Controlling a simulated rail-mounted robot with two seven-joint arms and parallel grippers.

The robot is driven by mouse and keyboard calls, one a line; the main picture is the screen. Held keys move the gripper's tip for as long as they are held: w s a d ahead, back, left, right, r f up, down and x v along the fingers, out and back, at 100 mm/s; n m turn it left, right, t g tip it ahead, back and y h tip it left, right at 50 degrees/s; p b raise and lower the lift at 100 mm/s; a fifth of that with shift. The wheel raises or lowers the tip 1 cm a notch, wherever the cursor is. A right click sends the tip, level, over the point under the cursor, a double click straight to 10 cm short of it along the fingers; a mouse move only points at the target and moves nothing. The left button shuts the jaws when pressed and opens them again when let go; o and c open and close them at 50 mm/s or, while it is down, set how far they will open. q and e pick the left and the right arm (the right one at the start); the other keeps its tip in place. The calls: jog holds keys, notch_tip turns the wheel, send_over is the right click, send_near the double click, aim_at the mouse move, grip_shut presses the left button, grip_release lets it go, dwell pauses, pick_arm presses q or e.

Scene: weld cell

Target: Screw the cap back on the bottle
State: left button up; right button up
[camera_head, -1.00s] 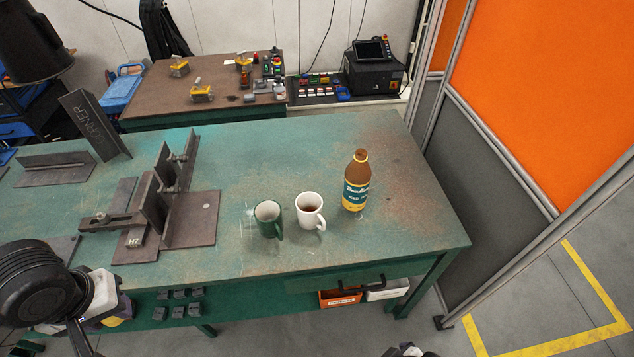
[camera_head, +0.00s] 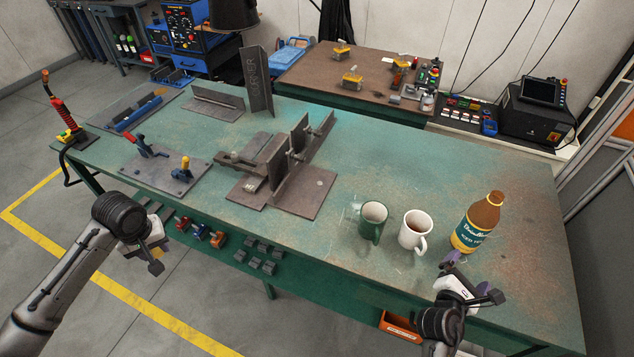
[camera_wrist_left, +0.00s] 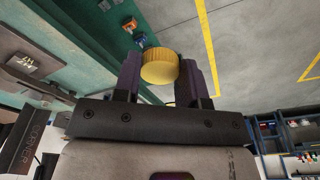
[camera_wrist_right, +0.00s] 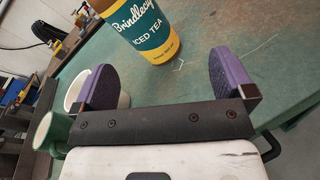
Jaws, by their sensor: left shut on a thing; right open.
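The bottle (camera_head: 476,226), brown with a teal and yellow iced tea label, stands upright on the green table (camera_head: 330,240) near its right end. Its lower part shows in the right wrist view (camera_wrist_right: 150,32); its top is out of that frame. The yellow cap (camera_wrist_left: 160,66) is pinched between the purple pads of my left gripper (camera_wrist_left: 160,75). In the head view my left gripper (camera_head: 154,256) is off the table's front edge, far left of the bottle. My right gripper (camera_head: 475,276) is open and empty, at the front edge just before the bottle, not touching it.
Steel fixtures (camera_head: 280,170) cover the table's middle. An orange bin (camera_head: 398,328) sits under the front edge. The tabletop right of the bottle is clear.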

aim_at(471, 232)
pick_arm(q)
jog(key=shift+n, duration=0.4)
jog(key=a+f, duration=0.1)
jog(key=a, duration=0.1)
jog(key=s+a+f, duration=0.1)
jog(key=a, duration=0.1)
jog(key=shift+a+f, duration=0.1)
jog(key=shift+f, duration=0.2)
pick_arm(e)
jog(key=w+n, duration=0.1)
jog(key=w+r+n+t, duration=0.1)
jog(key=n, duration=0.1)
jog(key=w+a+n, duration=0.1)
jog(key=w+n, duration=0.1)
jog(key=shift+a+r+t, duration=0.1)
jog(key=shift+r+t, duration=0.05)
jog(key=shift+t, duration=0.25)
pick_arm(q)
jog(key=shift+f+b, duration=0.7)
jog(key=shift+b, duration=0.1)
pick_arm(e)
jog(key=shift+x, duration=3.45)
jog(key=shift+b+x, duration=0.85)
jog(key=shift+x, duration=1.7)
pick_arm(q)
jog(key=shift+f, duration=0.8)
pick_arm(e)
jog(key=shift+s, duration=0.15)
jog(key=shift+c, duration=0.5)
